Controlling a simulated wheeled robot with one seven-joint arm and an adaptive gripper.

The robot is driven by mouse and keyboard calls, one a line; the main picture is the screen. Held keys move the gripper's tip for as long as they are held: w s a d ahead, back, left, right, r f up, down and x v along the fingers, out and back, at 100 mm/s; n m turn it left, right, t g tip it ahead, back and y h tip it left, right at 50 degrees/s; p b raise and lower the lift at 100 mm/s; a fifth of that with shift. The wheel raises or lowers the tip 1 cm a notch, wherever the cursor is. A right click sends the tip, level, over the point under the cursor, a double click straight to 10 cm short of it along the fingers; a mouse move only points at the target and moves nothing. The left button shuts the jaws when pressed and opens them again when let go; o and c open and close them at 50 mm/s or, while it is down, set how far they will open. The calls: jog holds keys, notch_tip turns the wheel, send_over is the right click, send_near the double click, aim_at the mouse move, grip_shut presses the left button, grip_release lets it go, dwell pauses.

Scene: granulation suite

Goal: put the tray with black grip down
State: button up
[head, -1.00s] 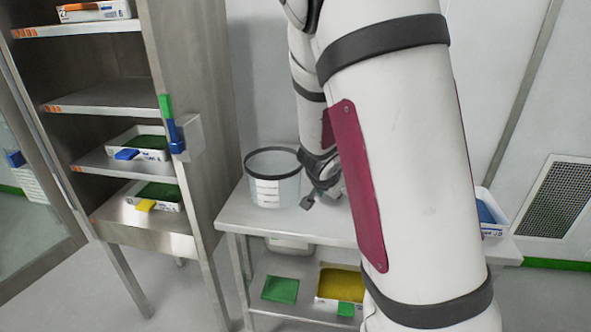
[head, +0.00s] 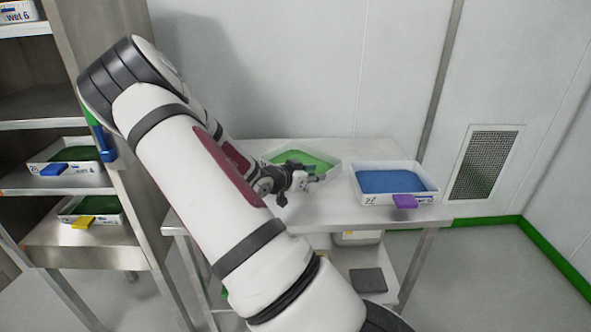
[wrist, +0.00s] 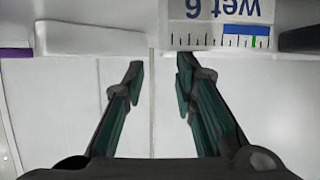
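A white tray with green contents (head: 330,160) sits at the back of the metal table (head: 345,212), in the head view. My gripper (head: 312,178) is at its front side and covers part of it. No black grip can be made out on this tray in the head view. In the wrist view a white tray wall with an upside-down "wet 6" label (wrist: 215,12) shows at the top, just beyond the fingers. My gripper's fingers (wrist: 160,80) are apart there, with nothing visible between them.
A white tray with blue contents and a purple grip (head: 404,201) stands on the table's right. A rack (head: 85,240) at left holds trays with blue (head: 53,169) and yellow grips (head: 83,222). A dark square (head: 368,281) lies on the lower shelf.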

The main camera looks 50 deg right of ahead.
jog(key=shift+x, duration=3.35)
jog(key=shift+f, duration=0.1)
grip_shut()
